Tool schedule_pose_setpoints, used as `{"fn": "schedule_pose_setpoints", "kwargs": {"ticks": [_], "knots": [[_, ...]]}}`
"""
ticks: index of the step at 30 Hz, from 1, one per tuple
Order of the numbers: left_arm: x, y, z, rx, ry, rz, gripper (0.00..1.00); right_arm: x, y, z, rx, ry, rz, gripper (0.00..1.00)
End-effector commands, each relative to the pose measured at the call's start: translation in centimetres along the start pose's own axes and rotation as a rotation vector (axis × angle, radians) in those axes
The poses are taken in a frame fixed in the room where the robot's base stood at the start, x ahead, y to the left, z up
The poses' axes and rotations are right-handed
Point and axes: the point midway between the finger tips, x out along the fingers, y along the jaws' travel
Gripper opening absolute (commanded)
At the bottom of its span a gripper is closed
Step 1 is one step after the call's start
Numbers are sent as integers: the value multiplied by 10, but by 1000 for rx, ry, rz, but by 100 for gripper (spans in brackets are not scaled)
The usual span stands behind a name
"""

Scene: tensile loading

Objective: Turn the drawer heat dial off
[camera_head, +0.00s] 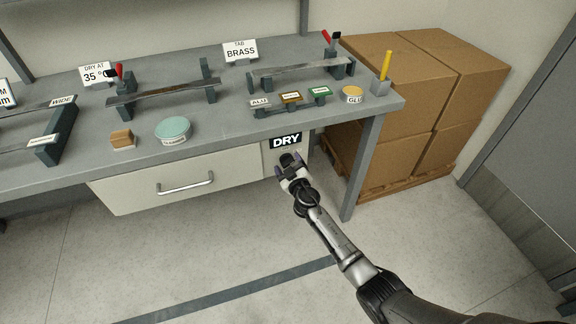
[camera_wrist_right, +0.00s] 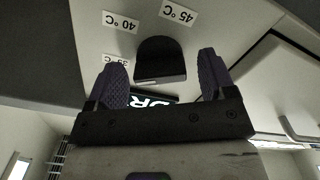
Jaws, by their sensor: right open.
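The heat dial (camera_wrist_right: 160,58) is a dark, round-topped knob in the right wrist view, with a thin pale line along its lower edge. It sits on a pale panel beside the tags "35 °C", "40 °C" (camera_wrist_right: 121,21) and "45 °C" (camera_wrist_right: 178,13). My right gripper (camera_wrist_right: 163,68) is open, with one finger on each side of the dial and visible gaps between. In the head view my right gripper (camera_head: 291,172) is at the panel just below the "DRY" sign (camera_head: 286,141) and hides most of the dial. My left gripper is out of view.
The drawer (camera_head: 180,177) is left of the panel, with a bar handle (camera_head: 186,184). The bench (camera_head: 225,127) above carries racks, tags and tins. A bench leg (camera_head: 362,170) and stacked cartons (camera_head: 400,150) stand to the right. The floor in front is clear.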

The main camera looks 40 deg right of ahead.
Motion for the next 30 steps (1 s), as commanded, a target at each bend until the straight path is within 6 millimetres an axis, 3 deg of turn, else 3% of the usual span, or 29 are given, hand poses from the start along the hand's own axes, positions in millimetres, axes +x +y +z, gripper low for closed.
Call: {"fn": "schedule_pose_setpoints", "kwargs": {"ticks": [14, 30], "knots": [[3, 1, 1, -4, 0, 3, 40, 8, 0, 0, 1, 0, 0, 77], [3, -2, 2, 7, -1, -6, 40, 8, 0, 0, 1, 0, 0, 27]]}}
